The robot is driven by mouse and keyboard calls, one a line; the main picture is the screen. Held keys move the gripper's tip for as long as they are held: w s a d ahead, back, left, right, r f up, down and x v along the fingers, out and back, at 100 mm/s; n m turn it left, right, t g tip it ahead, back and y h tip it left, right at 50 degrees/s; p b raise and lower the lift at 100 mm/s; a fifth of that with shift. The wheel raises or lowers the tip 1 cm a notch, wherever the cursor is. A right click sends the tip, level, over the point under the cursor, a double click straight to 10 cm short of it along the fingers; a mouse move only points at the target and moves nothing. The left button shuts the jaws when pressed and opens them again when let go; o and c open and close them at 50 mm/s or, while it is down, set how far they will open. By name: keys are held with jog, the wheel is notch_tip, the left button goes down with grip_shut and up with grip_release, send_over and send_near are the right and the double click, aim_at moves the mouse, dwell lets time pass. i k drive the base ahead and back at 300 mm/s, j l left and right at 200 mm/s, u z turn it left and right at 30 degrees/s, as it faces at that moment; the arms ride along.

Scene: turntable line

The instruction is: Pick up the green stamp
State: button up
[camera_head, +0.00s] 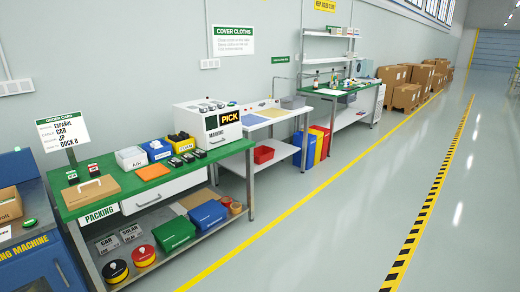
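A small dark block with a green-and-white face (72,177) stands on the green top of the packing table (122,197), below the order card (62,132). It may be the green stamp, but it is too small to be sure. A similar block with a red face (93,169) stands just right of it. Several small black items (188,157) lie farther right on the same table, too small to tell apart. My gripper is not in view.
A cardboard piece (91,192) lies in front of the two blocks. A blue machine (45,262) stands at the left end. Bins and reels fill the lower shelf (160,262). The grey floor (330,220) in front is clear, with yellow lines.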

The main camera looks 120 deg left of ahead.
aim_at(73, 177)
jog(key=u, duration=5.1)
